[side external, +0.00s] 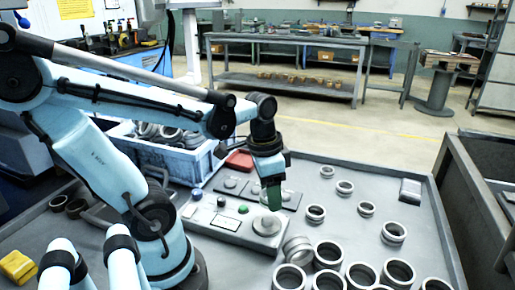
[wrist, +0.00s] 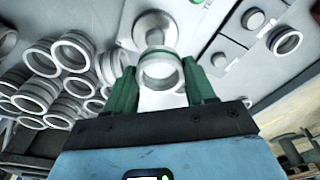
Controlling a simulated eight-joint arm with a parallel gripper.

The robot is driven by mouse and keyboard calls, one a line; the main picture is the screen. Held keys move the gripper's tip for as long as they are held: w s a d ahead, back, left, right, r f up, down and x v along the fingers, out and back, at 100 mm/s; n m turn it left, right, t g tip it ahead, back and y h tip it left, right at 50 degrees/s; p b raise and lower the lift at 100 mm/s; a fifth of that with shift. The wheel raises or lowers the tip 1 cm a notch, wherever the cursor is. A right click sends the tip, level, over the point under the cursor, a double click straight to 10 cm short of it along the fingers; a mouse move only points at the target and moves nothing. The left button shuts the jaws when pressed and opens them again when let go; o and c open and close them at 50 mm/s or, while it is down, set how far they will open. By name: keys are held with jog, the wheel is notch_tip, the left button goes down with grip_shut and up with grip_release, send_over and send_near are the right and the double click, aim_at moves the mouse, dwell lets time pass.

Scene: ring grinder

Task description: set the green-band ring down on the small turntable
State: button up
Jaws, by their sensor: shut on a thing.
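My gripper (wrist: 160,88) has green fingers and is shut on a pale metal ring (wrist: 160,71), which sits between the fingertips in the wrist view. The small turntable (wrist: 154,28) is a pale round disc on a grey plate, just beyond the ring. In the side view my gripper (side external: 273,196) points down right above the turntable (side external: 267,225), and the fingers hide the ring. I cannot tell whether the ring touches the disc.
Several loose metal rings (side external: 328,255) crowd the bench right of the turntable, with more (wrist: 62,75) at left in the wrist view. A control panel with buttons (side external: 227,223) lies left of the turntable. A blue crate (side external: 184,160) of rings and a red box (side external: 240,161) stand behind.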

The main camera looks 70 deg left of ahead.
aim_at(268, 219)
jog(key=shift+s+d+f, duration=0.1)
jog(key=shift+s+f, duration=0.3)
jog(key=shift+s, duration=0.05)
jog(key=shift+f, duration=2.3)
jog(key=o, duration=1.2)
jog(key=shift+r, duration=0.1)
jog(key=shift+s+r, duration=0.25)
jog(key=shift+r, duration=1.7)
jog(key=shift+s+r, duration=0.25)
jog(key=shift+r, duration=1.75)
jog(key=shift+s+r, duration=0.25)
jog(key=shift+r, duration=1.7)
